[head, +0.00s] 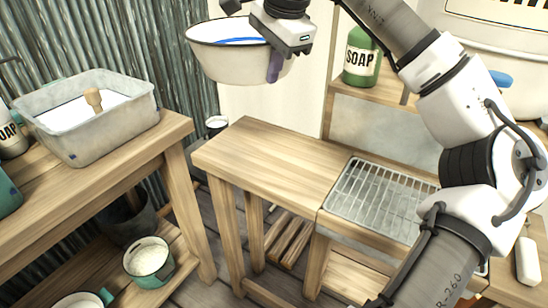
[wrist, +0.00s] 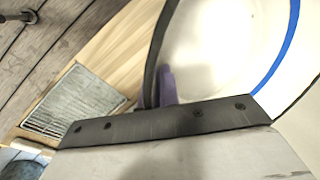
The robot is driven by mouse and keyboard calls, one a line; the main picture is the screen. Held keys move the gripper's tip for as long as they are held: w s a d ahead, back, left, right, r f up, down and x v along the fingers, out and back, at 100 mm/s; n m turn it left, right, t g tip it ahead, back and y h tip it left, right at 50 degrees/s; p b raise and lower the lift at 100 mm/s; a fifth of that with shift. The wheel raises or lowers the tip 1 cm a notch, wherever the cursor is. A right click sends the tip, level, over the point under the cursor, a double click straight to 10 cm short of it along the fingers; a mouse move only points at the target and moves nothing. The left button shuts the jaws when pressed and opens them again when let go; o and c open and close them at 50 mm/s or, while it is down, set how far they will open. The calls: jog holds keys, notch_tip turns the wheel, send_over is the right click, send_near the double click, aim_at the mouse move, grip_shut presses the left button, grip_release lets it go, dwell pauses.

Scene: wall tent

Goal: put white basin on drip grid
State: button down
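The white basin (head: 225,66) has a dark rim and a blue stripe inside. It hangs in the air, roughly upright, above and behind the wooden table in the head view. My gripper (head: 275,68) is shut on the right side of its wall, with a purple finger outside; the other finger is hidden. The wrist view shows the basin (wrist: 225,55) close up with a purple finger (wrist: 167,86) at its rim. The metal drip grid (head: 375,200) lies at the table's right, below and right of the basin, and looks bare. It also shows in the wrist view (wrist: 78,103).
The wooden tabletop (head: 265,155) left of the grid is clear. A green soap bottle (head: 361,55) stands on a shelf behind it. At left, a bench holds a grey tub (head: 85,120). A white object (head: 526,262) lies at the right.

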aim_at(269, 162)
notch_tip(269, 162, down, 19)
jog(key=b, duration=0.2)
jog(key=shift+r+b, duration=0.15)
jog(key=shift+b, duration=0.15)
jog(key=shift+f, duration=0.25)
jog(key=c, duration=1.6)
grip_release()
jog(key=shift+r, duration=0.1)
jog(key=shift+c, duration=0.2)
